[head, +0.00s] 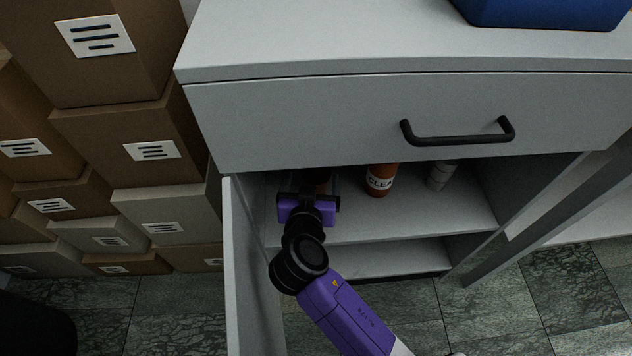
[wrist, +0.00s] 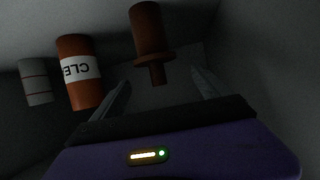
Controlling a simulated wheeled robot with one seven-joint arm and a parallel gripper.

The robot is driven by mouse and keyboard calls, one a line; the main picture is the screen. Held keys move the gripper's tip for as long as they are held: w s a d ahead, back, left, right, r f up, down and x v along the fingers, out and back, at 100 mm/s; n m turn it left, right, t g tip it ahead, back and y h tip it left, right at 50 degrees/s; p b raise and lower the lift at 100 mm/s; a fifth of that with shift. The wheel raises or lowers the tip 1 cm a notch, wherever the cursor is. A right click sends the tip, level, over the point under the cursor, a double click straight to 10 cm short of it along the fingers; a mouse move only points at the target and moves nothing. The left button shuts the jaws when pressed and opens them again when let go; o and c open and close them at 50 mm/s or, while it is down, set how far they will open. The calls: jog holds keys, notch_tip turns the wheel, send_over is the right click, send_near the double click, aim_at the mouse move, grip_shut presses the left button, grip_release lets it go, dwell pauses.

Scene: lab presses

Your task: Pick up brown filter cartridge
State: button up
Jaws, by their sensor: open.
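The brown filter cartridge (wrist: 149,34) is in the wrist view, with a wide flange and a narrow stem. It lies ahead of my gripper (wrist: 161,92), between the lines of the two open fingers, and the jaws hold nothing. In the head view the cartridge (head: 318,181) is a dark brown shape on the cabinet's upper shelf, mostly hidden behind my gripper (head: 310,190). My gripper reaches into the open cabinet at its left side.
An orange bottle with a white label (head: 379,180) and a white-grey canister (head: 440,175) stand right of the cartridge on the shelf (head: 400,220). The open door (head: 243,270) is close on the arm's left. A drawer with a black handle (head: 458,138) overhangs the opening.

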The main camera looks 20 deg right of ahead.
aim_at(316, 170)
jog(key=shift+d+b+x, duration=0.15)
jog(key=shift+b+x, duration=0.2)
jog(key=shift+x, duration=1.2)
jog(key=shift+d+b+x, duration=0.15)
jog(key=shift+b+x, duration=0.2)
jog(key=shift+x, duration=1.2)
jog(key=shift+s, duration=0.1)
